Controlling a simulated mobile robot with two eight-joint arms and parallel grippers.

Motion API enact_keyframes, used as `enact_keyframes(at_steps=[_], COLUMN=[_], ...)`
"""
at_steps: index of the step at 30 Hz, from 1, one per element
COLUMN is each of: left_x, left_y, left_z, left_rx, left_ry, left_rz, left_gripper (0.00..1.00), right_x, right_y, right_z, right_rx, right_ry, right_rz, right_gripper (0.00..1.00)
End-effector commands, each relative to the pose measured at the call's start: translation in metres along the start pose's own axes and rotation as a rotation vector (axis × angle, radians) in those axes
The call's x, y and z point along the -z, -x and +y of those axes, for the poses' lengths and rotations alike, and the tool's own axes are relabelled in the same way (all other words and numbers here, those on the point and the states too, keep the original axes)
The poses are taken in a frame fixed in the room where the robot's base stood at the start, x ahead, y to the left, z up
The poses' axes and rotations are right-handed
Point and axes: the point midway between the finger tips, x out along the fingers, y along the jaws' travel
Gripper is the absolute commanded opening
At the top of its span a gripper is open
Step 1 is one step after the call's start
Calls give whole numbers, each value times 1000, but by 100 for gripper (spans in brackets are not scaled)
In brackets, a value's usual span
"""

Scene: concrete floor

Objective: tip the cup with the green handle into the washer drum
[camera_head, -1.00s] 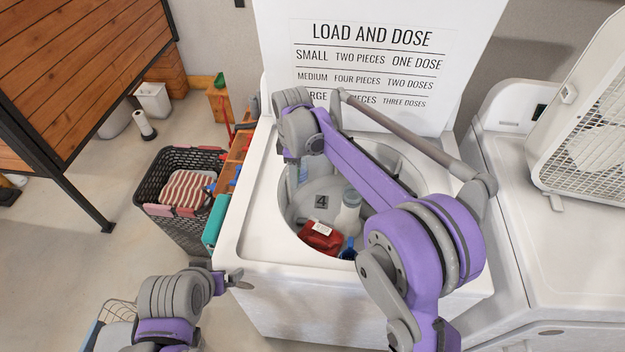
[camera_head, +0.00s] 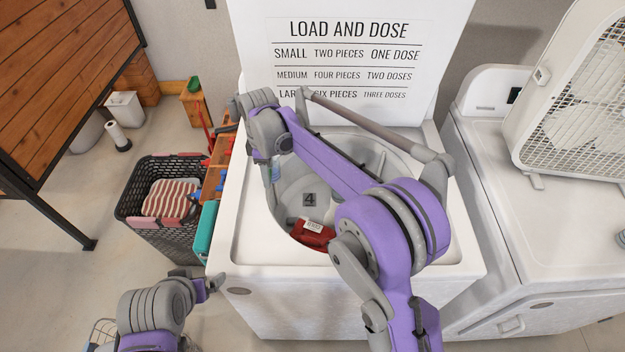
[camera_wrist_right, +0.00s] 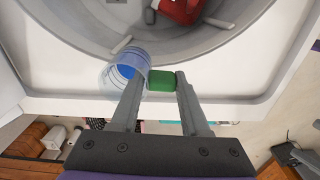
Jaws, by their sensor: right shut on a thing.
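The clear cup (camera_wrist_right: 115,75) with blue showing inside it is in the right wrist view, near the washer's rim. Its green handle (camera_wrist_right: 161,81) is between the fingers of my right gripper (camera_wrist_right: 160,90), which is shut on it. How far the cup is tilted I cannot tell. In the head view, a small pale blue part of the cup (camera_head: 275,172) shows below my right wrist, at the drum's left side. The washer drum (camera_head: 290,190) is open, partly hidden by my right arm. My left gripper (camera_head: 212,286) is outside the washer's front left corner; its jaw opening is unclear.
A red item (camera_head: 312,234) and a plate marked 4 (camera_head: 309,199) are in the drum. The raised lid (camera_head: 350,60) stands behind it. A dark basket (camera_head: 150,215) and teal box (camera_head: 205,232) are left. A white appliance with a fan (camera_head: 570,100) stands right.

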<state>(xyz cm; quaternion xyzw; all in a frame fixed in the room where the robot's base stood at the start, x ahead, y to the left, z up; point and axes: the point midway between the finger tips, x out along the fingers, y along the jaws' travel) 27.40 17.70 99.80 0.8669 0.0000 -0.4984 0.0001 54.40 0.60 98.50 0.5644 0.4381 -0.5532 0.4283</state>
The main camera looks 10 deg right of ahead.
Motion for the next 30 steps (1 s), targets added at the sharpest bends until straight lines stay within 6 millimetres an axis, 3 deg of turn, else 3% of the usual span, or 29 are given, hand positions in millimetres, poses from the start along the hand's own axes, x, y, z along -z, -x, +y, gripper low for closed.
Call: enact_keyframes(at_steps=[11, 21, 30], left_x=[-11, -32, -44], left_y=[-6, -21, -30], left_z=[0, 0, 0], left_rx=[0, 0, 0], left_ry=[0, 0, 0], left_rz=[-12, -32, -43], left_gripper=[100, 100, 100], right_x=[-18, -35, -50], right_y=[-11, -38, -47], right_z=[-1, -1, -1], right_rx=[0, -1, -2], right_ry=[-4, -5, -5], right_rz=[159, 329, 478], right_gripper=[0, 0, 0])
